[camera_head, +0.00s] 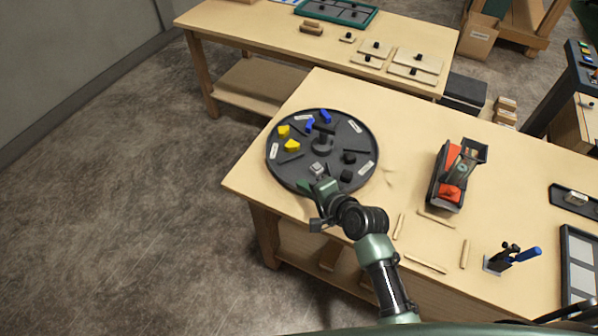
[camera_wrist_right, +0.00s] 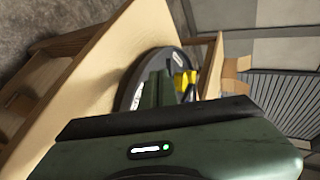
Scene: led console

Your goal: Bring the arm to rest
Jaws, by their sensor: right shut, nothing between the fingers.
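My right arm reaches up from the bottom of the head view. Its green gripper (camera_head: 319,183) is shut and empty over the near edge of a round dark tray (camera_head: 365,139) on the wooden table. A small grey block (camera_head: 317,168) lies just beyond the fingertips; I cannot tell whether they touch it. In the right wrist view, the green gripper housing fills the lower part and hides much of the tray (camera_wrist_right: 125,97). My left gripper is not in view.
The tray holds yellow blocks (camera_head: 291,146), blue blocks (camera_head: 325,117) and black blocks (camera_head: 346,176) between dividers. A red and black device (camera_head: 449,190), wooden sticks (camera_head: 425,264) and a blue-handled clamp (camera_head: 528,255) stand or lie to the right. Another table (camera_head: 255,33) is behind.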

